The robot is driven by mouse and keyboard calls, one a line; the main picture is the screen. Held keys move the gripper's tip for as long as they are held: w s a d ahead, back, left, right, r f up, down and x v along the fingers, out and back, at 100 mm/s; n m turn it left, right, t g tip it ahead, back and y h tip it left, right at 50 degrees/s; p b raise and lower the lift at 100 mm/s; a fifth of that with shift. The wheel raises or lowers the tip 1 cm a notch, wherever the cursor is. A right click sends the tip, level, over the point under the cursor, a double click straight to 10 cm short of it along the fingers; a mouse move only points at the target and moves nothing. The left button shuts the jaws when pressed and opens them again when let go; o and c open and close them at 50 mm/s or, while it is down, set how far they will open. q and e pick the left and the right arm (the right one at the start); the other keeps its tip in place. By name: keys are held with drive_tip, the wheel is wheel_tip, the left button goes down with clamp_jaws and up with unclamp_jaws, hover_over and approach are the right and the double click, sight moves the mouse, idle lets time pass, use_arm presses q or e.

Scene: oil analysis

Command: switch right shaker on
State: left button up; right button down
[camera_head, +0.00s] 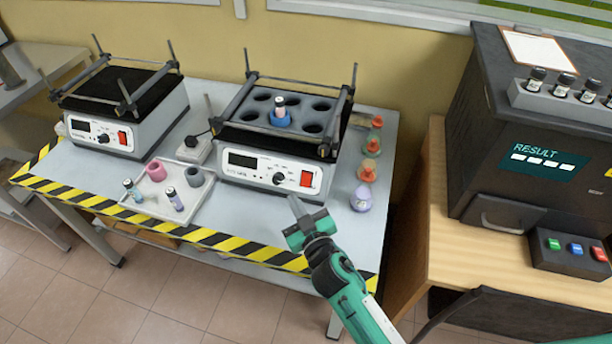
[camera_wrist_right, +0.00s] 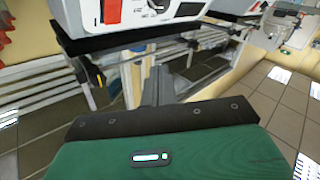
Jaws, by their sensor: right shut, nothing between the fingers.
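The right shaker (camera_head: 228,172) is a white box with a black platform on top, in the middle of the head view. Its front has a dark display (camera_head: 243,160), a black knob (camera_head: 279,178) and a red switch (camera_head: 306,179). The red switch also shows at the top left of the wrist view (camera_wrist_right: 83,14). A rack with round holes on its platform holds one small vial (camera_head: 279,105). My right gripper (camera_head: 297,208) is shut and empty, just in front of and below the red switch, apparently apart from it. My left gripper is out of view.
The left shaker (camera_head: 105,135) has a similar red switch. A tray (camera_head: 205,192) with vials and small cups lies between the shakers. Several colored flasks (camera_head: 361,198) stand right of the right shaker. Striped tape (camera_head: 190,232) marks the table's front edge. A dark analyzer (camera_head: 480,150) stands at right.

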sight(305, 186)
drive_tip(key=shift+w, duration=0.1)
idle(0.3)
drive_tip(key=w+f, duration=0.1)
drive_tip(key=w, duration=0.1)
drive_tip(key=w+d+f+b, duration=0.1)
drive_tip(key=w, duration=0.2)
drive_tip(key=w+d+f+b, duration=0.1)
drive_tip(key=w, duration=0.1)
drive_tip(key=shift+w+d+f, duration=0.1)
drive_tip(key=shift+w+d, duration=0.1)
drive_tip(key=shift+w, duration=0.1)
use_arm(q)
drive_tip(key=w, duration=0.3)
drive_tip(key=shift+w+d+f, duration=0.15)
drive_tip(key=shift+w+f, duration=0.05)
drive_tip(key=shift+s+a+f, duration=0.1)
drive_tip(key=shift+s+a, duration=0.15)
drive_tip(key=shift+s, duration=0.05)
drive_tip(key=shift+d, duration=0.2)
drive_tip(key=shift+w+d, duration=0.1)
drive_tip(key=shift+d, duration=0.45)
